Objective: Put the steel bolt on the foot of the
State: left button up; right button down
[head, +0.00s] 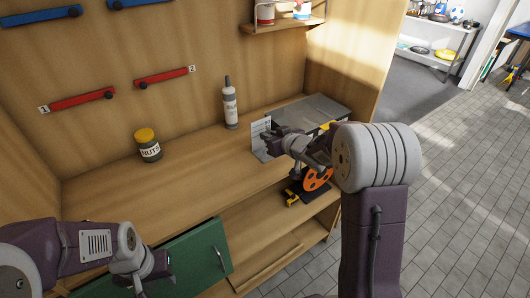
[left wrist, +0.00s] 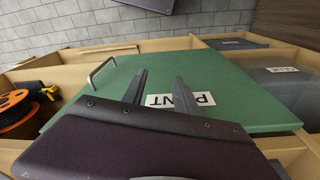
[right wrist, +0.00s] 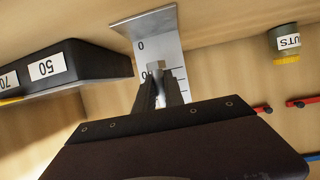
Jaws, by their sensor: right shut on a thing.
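My right gripper (head: 268,144) is at the right end of the bench top, in front of a steel plate gauge (head: 258,132) marked with a scale. In the right wrist view the gauge (right wrist: 172,45) has a bent foot and the marking 0. The fingers are shut on a small grey piece (right wrist: 154,72), which seems to be the steel bolt; the fingers hide most of it, and I cannot tell whether it touches the gauge. My left gripper (head: 150,278) is open and empty over the green panel (head: 200,255); in the left wrist view the panel (left wrist: 235,108) is labelled PAINT.
A dark block (right wrist: 75,68) labelled 50 and 70 stands beside the gauge. A nuts jar (head: 148,146) and a bottle (head: 230,104) stand at the back. An orange disc (head: 317,179) is on the lower shelf. The middle bench top is clear.

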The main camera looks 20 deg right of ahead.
aim_at(260, 144)
jog(key=shift+w+a+f, duration=0.35)
jog(key=shift+a, duration=0.2)
notch_tip(260, 144, down, 4)
jog(key=shift+b, duration=0.75)
jog(key=shift+r, duration=0.1)
jog(key=c, duration=1.4)
grip_release()
jog(key=shift+f, duration=0.2)
jog(key=shift+c, duration=0.2)
